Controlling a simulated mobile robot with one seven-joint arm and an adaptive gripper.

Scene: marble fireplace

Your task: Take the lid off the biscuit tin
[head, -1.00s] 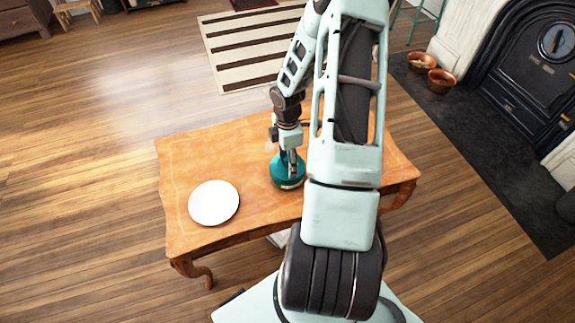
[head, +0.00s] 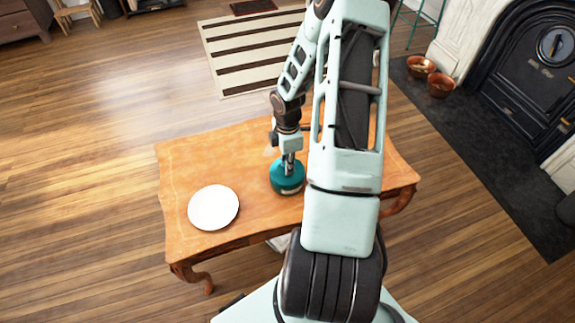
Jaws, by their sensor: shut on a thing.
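The biscuit tin (head: 286,187) is round and teal and stands on the wooden table, right of the white plate. Its lid (head: 279,172) is the same teal and forms the top; I cannot tell whether there is a gap between lid and tin. My gripper (head: 288,172) points down onto the middle of the lid from above and is shut on it, likely at a knob that the fingers hide. My arm covers the table area to the right of the tin.
A white round plate (head: 213,207) lies flat on the left of the wooden table (head: 180,165). The tabletop between plate and back edge is bare. Beyond are a striped rug (head: 240,60), two copper bowls (head: 440,83) and a dark fireplace (head: 530,70).

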